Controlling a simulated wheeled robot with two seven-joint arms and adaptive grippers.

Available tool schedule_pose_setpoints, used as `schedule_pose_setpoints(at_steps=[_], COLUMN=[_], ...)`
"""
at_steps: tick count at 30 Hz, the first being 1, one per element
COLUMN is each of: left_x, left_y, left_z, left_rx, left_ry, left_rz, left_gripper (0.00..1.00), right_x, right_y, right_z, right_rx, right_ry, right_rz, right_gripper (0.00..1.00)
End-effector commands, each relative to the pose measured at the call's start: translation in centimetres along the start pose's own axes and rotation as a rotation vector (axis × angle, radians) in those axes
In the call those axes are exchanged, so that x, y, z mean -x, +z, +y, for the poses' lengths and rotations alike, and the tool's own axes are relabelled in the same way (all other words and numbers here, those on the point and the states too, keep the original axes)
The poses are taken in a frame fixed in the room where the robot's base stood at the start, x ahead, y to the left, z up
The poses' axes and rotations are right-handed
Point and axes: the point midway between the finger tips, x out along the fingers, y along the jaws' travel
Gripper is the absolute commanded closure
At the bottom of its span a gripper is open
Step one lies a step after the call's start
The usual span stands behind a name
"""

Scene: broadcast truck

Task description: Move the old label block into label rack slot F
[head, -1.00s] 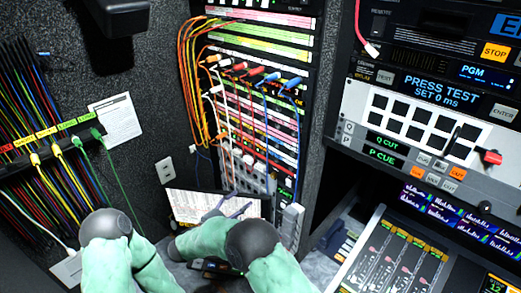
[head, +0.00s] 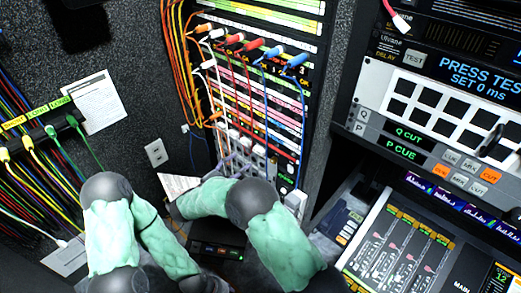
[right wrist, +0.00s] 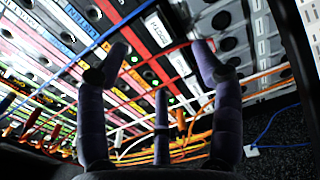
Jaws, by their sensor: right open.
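My right gripper (head: 232,164) is at the lower part of the patch bay, its purple fingers partly hidden behind my arm. In the right wrist view it (right wrist: 158,78) is open, with spread fingers and nothing clearly held between them. A white block with dark lettering (right wrist: 158,30) sits on the panel just beyond the fingers; I cannot tell whether it is the old label block. White blocks (head: 295,203) stand at the lower right of the bay. I cannot make out slot F or identify the label rack. My left gripper is out of view.
Orange, red and blue patch cables (head: 265,100) hang across the bay, and some cross close to my right fingers. A cable bundle (head: 40,190) is at left. A control console (head: 400,240) is at right. A black box (head: 218,248) lies below my right arm.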

Motion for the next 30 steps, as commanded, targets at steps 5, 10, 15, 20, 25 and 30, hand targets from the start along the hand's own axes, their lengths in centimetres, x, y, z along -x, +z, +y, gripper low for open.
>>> schedule_pose_setpoints(at_steps=[5,10,15,20,25,30], left_x=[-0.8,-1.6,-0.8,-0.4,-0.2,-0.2], left_y=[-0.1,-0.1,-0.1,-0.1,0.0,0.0], left_z=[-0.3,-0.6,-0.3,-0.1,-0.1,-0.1], left_rx=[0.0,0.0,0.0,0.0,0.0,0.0], left_ry=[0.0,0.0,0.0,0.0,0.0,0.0], left_rz=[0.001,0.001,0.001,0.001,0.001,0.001], left_gripper=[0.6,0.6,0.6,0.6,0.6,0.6], right_x=[-1.9,-4.1,-6.2,-7.6,-8.3,-8.5], right_y=[0.1,0.1,0.1,0.0,0.0,0.0], right_z=[-0.2,-0.3,0.2,0.1,0.0,-0.1], right_rx=[-0.002,-0.001,0.0,0.0,0.0,0.001], right_ry=[-0.001,0.0,0.0,0.0,-0.001,0.0], right_rz=[-0.002,-0.003,-0.002,-0.001,0.0,0.0], right_gripper=[0.33,0.33,0.33,0.33,0.33,0.33])
